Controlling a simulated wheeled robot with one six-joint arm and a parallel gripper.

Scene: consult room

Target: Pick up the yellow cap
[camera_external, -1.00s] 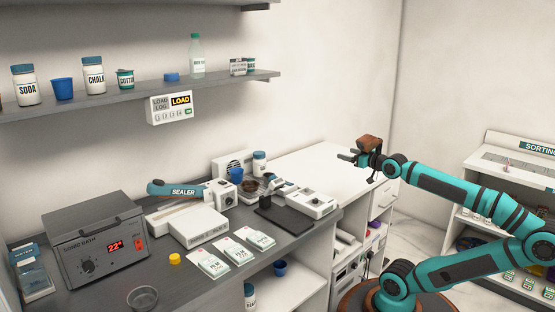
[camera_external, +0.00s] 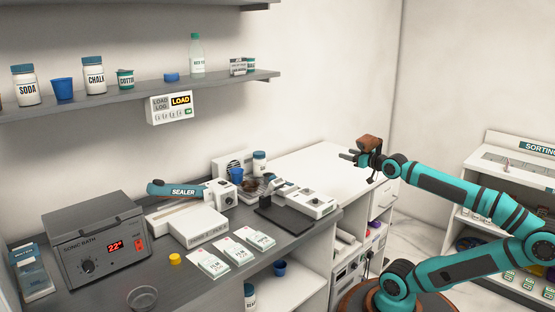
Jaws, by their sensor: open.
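The yellow cap (camera_external: 175,259) is a small round piece lying on the grey counter. It sits between the sonic bath and the white packets, near the counter's front. My gripper (camera_external: 350,157) is open and empty, high at the right over the white counter section. It is far to the right of the cap and points left. Nothing hides the cap.
The sonic bath (camera_external: 95,240) stands left of the cap. A clear round dish (camera_external: 142,298) lies in front of it. A white box (camera_external: 199,228), the sealer (camera_external: 190,190) and several film packets (camera_external: 208,263) lie behind and right of it. A shelf (camera_external: 140,95) hangs above.

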